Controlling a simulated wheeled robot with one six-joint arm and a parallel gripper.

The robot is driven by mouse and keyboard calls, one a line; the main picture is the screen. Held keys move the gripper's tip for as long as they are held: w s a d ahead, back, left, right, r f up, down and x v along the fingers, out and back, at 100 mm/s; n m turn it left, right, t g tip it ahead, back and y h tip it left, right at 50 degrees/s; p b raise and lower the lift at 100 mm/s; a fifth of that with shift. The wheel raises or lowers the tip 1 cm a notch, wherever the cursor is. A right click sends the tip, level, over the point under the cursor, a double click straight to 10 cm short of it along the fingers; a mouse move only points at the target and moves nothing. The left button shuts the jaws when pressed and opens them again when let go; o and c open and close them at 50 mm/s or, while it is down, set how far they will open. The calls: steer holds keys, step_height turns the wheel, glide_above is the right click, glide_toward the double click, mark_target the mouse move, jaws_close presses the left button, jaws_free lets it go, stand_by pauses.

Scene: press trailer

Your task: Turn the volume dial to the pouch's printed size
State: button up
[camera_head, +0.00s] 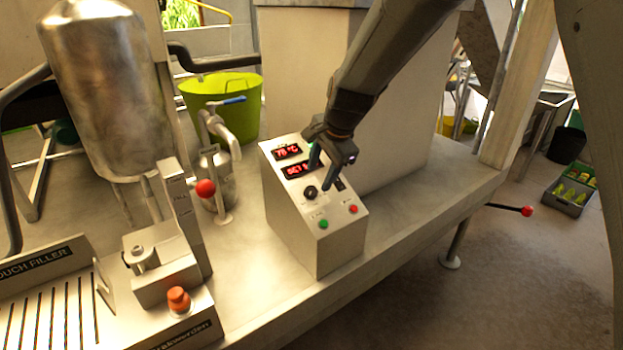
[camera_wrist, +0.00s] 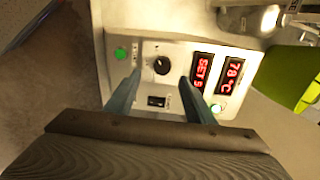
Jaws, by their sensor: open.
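The volume dial is a small black knob (camera_head: 310,192) on the sloped face of a pale control box (camera_head: 318,245). In the wrist view the dial (camera_wrist: 162,66) lies ahead of the fingertips, roughly between their lines. My gripper (camera_head: 320,170) is over the box's panel with its two teal fingers apart and nothing between them; it also shows in the wrist view (camera_wrist: 155,82). I cannot tell whether a finger touches the panel. A red display (camera_wrist: 201,72) reads SET and a partly cut-off figure; another (camera_wrist: 232,76) reads 78 °C. I cannot make out a pouch or its printed size.
Green (camera_head: 323,224) and red (camera_head: 353,209) buttons sit below the dial. A steel tank (camera_head: 105,85) and a green tub (camera_head: 240,110) are behind. Bare bench lies around the box.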

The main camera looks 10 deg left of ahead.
mark_target(311, 191)
steer(key=shift+a+p+x, duration=0.15)
steer(key=shift+p+x, duration=0.3)
steer(key=shift+x, duration=1.55)
steer(key=shift+a+p+x, duration=0.1)
steer(key=shift+p+x, duration=0.35)
steer(key=shift+x, duration=1.5)
steer(key=shift+w+r, duration=0.1)
steer(key=c, duration=1.1)
steer(key=shift+o, duration=0.2)
